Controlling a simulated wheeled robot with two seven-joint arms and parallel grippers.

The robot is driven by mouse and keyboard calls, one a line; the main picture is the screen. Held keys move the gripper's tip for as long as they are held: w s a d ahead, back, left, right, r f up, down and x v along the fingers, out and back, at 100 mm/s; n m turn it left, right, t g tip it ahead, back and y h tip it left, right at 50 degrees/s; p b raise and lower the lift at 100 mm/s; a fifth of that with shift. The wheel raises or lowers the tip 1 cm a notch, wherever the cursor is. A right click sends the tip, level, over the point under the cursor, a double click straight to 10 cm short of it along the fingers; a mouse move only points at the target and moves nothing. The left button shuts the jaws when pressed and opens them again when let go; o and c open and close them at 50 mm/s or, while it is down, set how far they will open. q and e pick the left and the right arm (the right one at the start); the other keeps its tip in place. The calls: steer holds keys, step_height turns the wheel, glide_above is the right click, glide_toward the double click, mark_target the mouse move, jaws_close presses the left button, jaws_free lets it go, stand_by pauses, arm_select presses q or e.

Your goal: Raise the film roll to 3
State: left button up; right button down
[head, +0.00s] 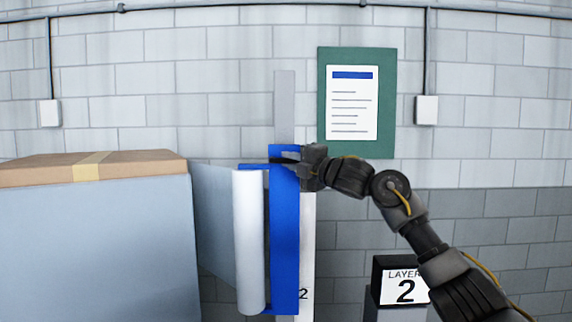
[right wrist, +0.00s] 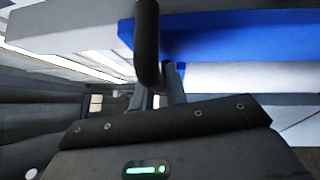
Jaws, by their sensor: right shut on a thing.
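The white film roll (head: 250,240) stands upright in a blue carriage (head: 285,235) on a grey mast (head: 285,105). The mast's pale face shows a printed 2 (head: 303,294) beside the carriage's lower end; no 3 can be made out. My right gripper (head: 290,161) is at the carriage's top. It is shut on a dark handle (right wrist: 147,45) there, seen close up in the right wrist view. The carriage's blue side (right wrist: 240,35) and the pale roll (right wrist: 240,76) also show there. My left gripper is out of view.
A film-wrapped load (head: 95,250) with a cardboard top (head: 90,167) stands at left, and a film sheet (head: 213,220) stretches from it to the roll. A sign reading LAYER 2 (head: 405,290) stands at lower right. A green notice board (head: 357,150) hangs behind.

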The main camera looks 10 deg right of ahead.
steer(key=shift+s+d+r, duration=0.1)
steer(key=shift+r, duration=0.35)
steer(key=c, duration=1.4)
jaws_free()
steer(key=shift+f, duration=0.1)
steer(key=shift+f, duration=0.2)
steer(key=b+v, duration=0.6)
steer(key=v, duration=0.4)
steer(key=shift+s+d, duration=0.15)
steer(key=shift+s, duration=0.15)
